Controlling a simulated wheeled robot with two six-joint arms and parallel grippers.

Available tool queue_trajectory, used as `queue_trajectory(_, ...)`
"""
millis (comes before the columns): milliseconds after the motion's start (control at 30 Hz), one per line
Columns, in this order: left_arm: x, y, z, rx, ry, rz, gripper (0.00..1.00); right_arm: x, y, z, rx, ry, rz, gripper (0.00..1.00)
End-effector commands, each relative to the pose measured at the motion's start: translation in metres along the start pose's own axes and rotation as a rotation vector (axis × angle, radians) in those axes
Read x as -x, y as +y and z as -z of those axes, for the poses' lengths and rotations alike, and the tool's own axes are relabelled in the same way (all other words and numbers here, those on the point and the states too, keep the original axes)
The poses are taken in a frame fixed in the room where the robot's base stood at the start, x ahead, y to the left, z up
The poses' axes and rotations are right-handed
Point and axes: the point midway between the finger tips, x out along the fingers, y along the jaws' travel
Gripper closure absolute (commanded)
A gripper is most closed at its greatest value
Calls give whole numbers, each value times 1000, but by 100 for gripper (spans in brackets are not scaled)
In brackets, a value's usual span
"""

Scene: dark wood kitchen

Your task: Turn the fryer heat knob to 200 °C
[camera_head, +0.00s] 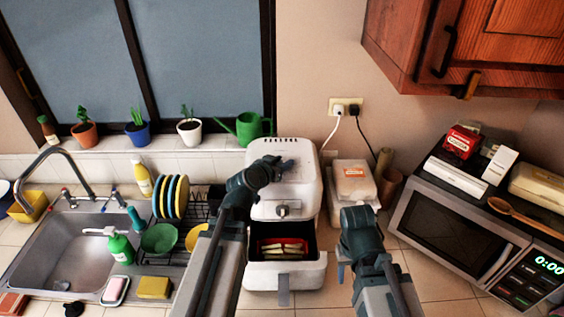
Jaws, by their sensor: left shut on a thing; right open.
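The white fryer (309,165) stands upright on the counter in the middle of the head view. My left gripper (286,168) reaches over its upper front and is shut on what appears to be the heat knob. The fingers hide that knob, so its setting cannot be read. A second, lower round knob (283,209) shows on the fryer's front, clear of the gripper. The fryer drawer (307,277) is pulled out, with pale sticks of food (283,250) inside. My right gripper (342,264) is open and empty, to the right of the drawer.
The sink (62,250) and a dish rack with plates (172,196) are on the left. A microwave (455,232) stands on the right. A white box-like container (354,182) is just right of the fryer. A wooden cabinet (415,45) hangs at upper right.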

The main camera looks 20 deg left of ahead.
Motion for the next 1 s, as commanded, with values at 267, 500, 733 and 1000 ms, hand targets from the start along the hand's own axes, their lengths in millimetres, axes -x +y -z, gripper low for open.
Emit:
queue_trajectory(267,0,0,-2,-66,-5,-175,100,-1,0,0,0,0,0,50)
queue_trajectory(500,-1,-1,-1,-155,-4,-385,100,-1,0,0,0,0,0,50)
queue_trajectory(733,-2,-2,-2,-240,-6,-586,100,-1,0,0,0,0,0,50)
queue_trajectory(1000,0,-1,-3,-327,-10,-794,100,-1,0,0,0,0,0,50)
